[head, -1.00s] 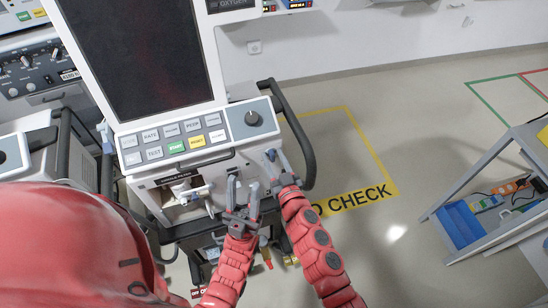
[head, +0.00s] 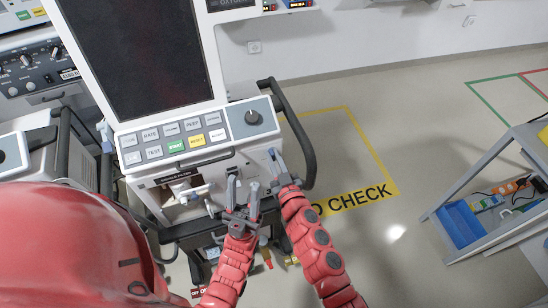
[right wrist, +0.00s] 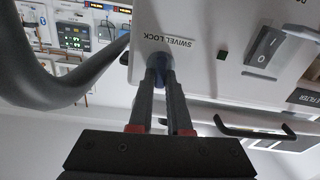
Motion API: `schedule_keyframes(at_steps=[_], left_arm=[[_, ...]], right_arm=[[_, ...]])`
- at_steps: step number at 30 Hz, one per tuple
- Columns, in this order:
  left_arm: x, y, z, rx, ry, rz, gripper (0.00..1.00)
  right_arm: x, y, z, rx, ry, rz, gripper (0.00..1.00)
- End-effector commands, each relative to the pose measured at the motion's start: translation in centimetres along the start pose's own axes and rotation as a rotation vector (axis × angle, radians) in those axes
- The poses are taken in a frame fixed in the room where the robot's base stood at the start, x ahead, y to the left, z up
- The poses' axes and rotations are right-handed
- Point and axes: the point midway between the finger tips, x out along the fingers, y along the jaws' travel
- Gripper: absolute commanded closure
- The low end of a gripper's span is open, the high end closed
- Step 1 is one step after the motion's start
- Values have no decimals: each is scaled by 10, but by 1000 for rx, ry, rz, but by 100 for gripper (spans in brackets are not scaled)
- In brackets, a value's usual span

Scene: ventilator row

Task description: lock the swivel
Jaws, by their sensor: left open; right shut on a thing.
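The ventilator (head: 235,165) has a dark screen above a button panel. In the right wrist view, a "SWIVEL LOCK" label (right wrist: 172,42) is on its pale housing. Beside the label is a small blue swivel lock knob (right wrist: 159,60), mostly hidden by my right gripper (right wrist: 161,72), which is shut on it. In the head view my right gripper (head: 276,162) is at the ventilator's right side, below the round dial. My left gripper (head: 242,188) is open and empty in front of the ventilator, left of the right one. The knob's turn cannot be told.
A black handle rail (head: 297,130) curves around the ventilator's right side, close to my right gripper. A cart with a blue tray (head: 460,222) stands at the right.

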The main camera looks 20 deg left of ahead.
Motion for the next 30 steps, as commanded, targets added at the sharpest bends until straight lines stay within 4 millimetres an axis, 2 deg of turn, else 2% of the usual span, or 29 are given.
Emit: schedule_keyframes(at_steps=[30], left_arm=[[-40,2,7,0,0,0,55]], right_arm=[[0,-9,7,-932,1,-2,100]])
